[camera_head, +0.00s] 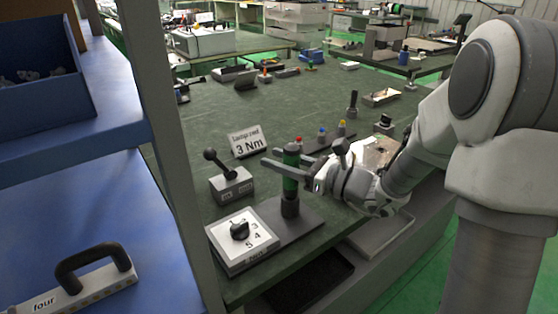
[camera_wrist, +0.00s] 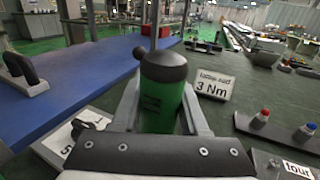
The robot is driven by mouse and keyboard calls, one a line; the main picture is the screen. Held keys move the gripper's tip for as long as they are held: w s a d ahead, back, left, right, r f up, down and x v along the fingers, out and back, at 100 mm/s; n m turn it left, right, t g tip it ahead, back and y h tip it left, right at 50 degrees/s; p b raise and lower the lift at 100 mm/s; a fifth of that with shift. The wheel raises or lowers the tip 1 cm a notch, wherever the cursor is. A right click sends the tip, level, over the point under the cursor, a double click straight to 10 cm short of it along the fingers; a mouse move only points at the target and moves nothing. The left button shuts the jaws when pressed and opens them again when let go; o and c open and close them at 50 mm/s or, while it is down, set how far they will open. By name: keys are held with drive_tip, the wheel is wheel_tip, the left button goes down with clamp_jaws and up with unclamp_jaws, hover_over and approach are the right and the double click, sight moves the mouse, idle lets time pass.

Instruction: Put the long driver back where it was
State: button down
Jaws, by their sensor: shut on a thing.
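The long driver has a green handle (camera_head: 291,172) with a dark top. It stands upright above a dark round holder (camera_head: 290,207) on a grey plate. My gripper (camera_head: 272,160) reaches in from the right and is shut on the handle, one finger on each side. In the wrist view the handle (camera_wrist: 160,112) and its black top fill the space between the fingers (camera_wrist: 162,85). The handle's lower end meets the holder in the head view. How deep it sits is hidden.
A numbered dial box (camera_head: 240,243) and a lever box (camera_head: 231,186) stand left of the holder. A "3 Nm" sign (camera_head: 246,141) stands behind. A rack with red, blue (camera_head: 322,133) and yellow tops is behind my gripper. A shelf post (camera_head: 172,150) rises at left.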

drive_tip(key=shift+f, duration=0.15)
drive_tip(key=shift+c, duration=2.1)
unclamp_jaws()
drive_tip(key=p+v, duration=0.2)
drive_tip(key=v, duration=1)
